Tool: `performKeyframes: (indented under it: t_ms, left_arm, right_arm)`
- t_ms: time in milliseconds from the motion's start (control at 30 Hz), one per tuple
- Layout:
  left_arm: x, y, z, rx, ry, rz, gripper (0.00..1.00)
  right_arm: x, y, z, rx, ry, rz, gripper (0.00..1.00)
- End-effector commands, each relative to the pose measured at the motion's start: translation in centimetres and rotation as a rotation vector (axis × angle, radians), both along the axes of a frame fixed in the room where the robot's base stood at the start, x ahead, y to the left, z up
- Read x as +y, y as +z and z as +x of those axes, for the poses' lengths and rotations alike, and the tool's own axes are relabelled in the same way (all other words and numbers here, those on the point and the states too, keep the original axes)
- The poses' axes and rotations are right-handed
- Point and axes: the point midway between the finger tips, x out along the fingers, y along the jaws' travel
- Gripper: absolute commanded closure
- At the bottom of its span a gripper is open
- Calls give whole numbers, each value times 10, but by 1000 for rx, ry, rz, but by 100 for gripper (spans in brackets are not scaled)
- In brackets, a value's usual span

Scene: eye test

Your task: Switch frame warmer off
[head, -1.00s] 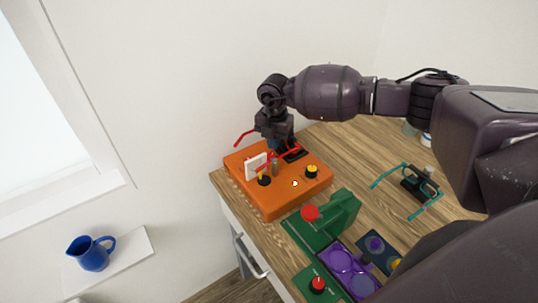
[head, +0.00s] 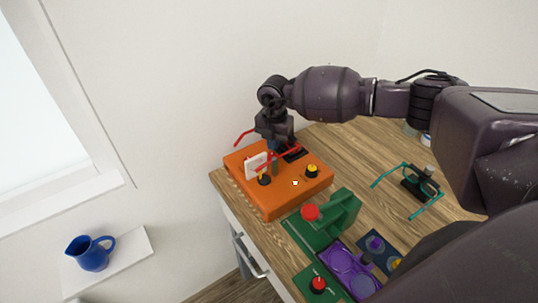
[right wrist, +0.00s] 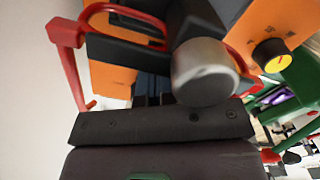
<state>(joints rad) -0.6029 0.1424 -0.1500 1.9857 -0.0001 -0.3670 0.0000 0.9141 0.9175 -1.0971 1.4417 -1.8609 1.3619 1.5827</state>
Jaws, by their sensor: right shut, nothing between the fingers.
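The frame warmer looks to be the orange box (head: 295,198) on the table's left end in the head view. A black knob with a yellow top (head: 312,171) is at its right, and another black and yellow control (head: 264,180) is near its front left. Red glasses (head: 286,153) lie at its back, partly hidden by my right gripper (head: 274,147). That gripper is shut and empty, low over the back of the box. In the right wrist view a grey rounded cylinder (right wrist: 203,72) and the red frame (right wrist: 68,38) are close around it; contact cannot be told. My left gripper is not in view.
A white card (head: 256,165) stands on the box. A green device with a red button (head: 310,212), a purple tray (head: 340,259) and teal glasses on a dark stand (head: 420,184) are in front and right. A blue jug (head: 90,253) sits on a shelf lower left.

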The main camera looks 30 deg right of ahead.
Motion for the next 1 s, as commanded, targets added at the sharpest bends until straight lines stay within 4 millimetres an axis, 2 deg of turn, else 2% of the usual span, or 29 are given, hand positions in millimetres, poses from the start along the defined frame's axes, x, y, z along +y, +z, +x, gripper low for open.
performKeyframes:
  t_ms: [1000]
  left_arm:
    - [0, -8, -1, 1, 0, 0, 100]
  right_arm:
    - [0, -13, 0, 0, 0, 0, 100]
